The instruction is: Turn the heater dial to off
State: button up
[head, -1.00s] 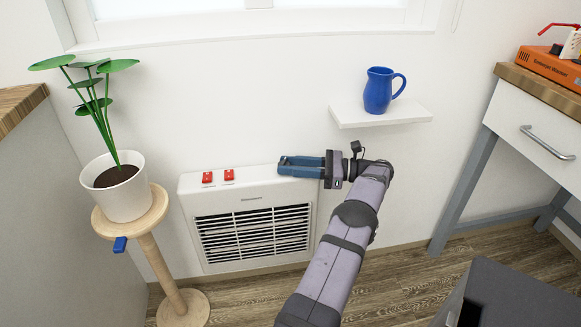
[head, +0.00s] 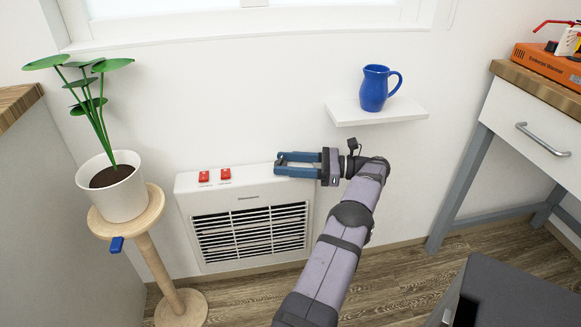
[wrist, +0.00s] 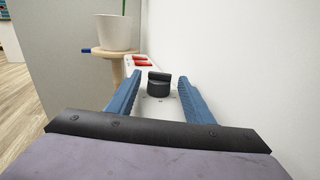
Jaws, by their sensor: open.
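The white heater (head: 185,200) stands against the wall in the head view, with a dark slatted grille on its front. Its dial (wrist: 159,88) shows in the wrist view as a dark round knob with a raised ridge across its top. In the wrist view my gripper (wrist: 158,80) is open, with the dial between the fingertips and gaps on both sides.
Two red switches (head: 214,175) sit on the heater's top, left of my gripper. A potted plant (head: 120,195) on a wooden stand (head: 157,205) is at left. A blue jug (head: 374,90) stands on a wall shelf (head: 405,112) above my gripper.

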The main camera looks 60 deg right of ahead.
jog(key=shift+s+a+m+t+h+p, duration=0.15)
jog(key=shift+m+t+h+p, duration=0.4)
jog(key=shift+m+h, duration=0.35)
jog(key=shift+h, duration=0.7)
jog(key=shift+a+m+t+h, duration=0.2)
jog(key=shift+m+t+h, duration=0.25)
jog(key=shift+m+h, duration=0.65)
jog(key=shift+a+f+m+g+h+b, duration=0.15)
jog(key=shift+m+h+b, duration=0.25)
jog(key=shift+m+h, duration=0.85)
jog(key=shift+a+r+m+g+h+b, duration=0.15)
jog(key=shift+m+h+b, duration=0.45)
jog(key=shift+h, duration=1.2)
jog(key=shift+a+f+m+g+h+b, duration=0.15)
jog(key=shift+a+m+h+b, duration=0.1)
jog(key=shift+m+h, duration=1.05)
jog(key=p+v, duration=0.2)
jog(key=v, duration=0.9)
jog(key=shift+s+a+m+p, duration=0.3)
jog(key=shift+a+m, duration=0.05)
jog(key=shift+a, duration=0.05)
jog(key=shift+f, duration=0.1)
